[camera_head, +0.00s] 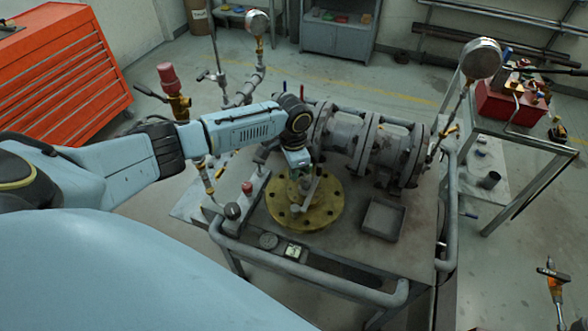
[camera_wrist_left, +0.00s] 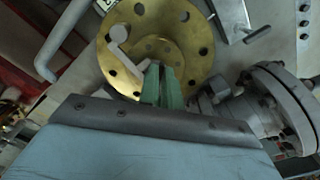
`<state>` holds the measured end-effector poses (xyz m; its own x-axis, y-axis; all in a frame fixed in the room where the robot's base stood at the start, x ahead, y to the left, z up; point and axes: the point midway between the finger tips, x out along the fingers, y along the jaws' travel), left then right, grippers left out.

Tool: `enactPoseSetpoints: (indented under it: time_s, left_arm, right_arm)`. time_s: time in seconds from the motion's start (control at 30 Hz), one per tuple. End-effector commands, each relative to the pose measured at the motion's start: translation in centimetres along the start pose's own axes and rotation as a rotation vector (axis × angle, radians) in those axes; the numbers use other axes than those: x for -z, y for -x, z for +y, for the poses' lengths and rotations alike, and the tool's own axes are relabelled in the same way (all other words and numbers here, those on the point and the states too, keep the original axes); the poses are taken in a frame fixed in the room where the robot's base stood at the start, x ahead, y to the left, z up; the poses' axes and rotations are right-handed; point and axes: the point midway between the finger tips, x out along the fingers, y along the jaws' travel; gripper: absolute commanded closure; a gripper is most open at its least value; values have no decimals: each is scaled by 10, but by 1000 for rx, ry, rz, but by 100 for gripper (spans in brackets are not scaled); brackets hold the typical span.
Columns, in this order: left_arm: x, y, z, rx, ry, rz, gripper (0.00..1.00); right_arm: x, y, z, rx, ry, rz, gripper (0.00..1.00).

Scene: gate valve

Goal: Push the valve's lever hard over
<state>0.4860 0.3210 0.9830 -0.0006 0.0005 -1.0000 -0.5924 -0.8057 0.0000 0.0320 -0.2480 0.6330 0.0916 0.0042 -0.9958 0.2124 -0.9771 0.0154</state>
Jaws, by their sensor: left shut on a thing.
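The valve is a round yellow-brass flange (camera_head: 322,214) with bolt holes, lying flat on the grey metal table. Its grey lever (camera_head: 311,189) stands over the middle of the flange. My left gripper (camera_head: 299,163) comes in from the left and points down at the lever from its far side. In the left wrist view, the green fingers (camera_wrist_left: 161,84) are close together at one end of the lever (camera_wrist_left: 122,50), shut on it; the contact itself is partly hidden. The brass flange (camera_wrist_left: 190,55) lies beyond the fingertips. My right gripper is not in view.
Grey flanged pipework (camera_head: 345,138) stands close behind the valve. A small open tray (camera_head: 383,218) lies to its right. A pipe rail (camera_head: 310,278) runs along the table's front. Upright gauges (camera_head: 482,58) and a red-capped fitting (camera_head: 170,80) rise around the table.

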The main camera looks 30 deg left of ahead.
Motion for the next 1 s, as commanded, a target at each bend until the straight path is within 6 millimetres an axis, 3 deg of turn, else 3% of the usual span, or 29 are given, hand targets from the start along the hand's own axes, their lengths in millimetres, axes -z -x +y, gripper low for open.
enactPoseSetpoints:
  time_s: [0.53, 0.57, 0.7, 1.0]
  left_arm:
    - [1, 0, 0, -2, -30, 2, 100]
    - [1, 0, 0, -2, -30, 2, 92]
    - [1, 0, 0, -1, -30, 1, 73]
    - [0, 1, -1, 0, -29, 1, 72]
  right_arm:
    - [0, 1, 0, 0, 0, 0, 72]
    - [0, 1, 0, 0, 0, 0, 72]
    - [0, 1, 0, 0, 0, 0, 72]
    - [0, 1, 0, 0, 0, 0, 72]
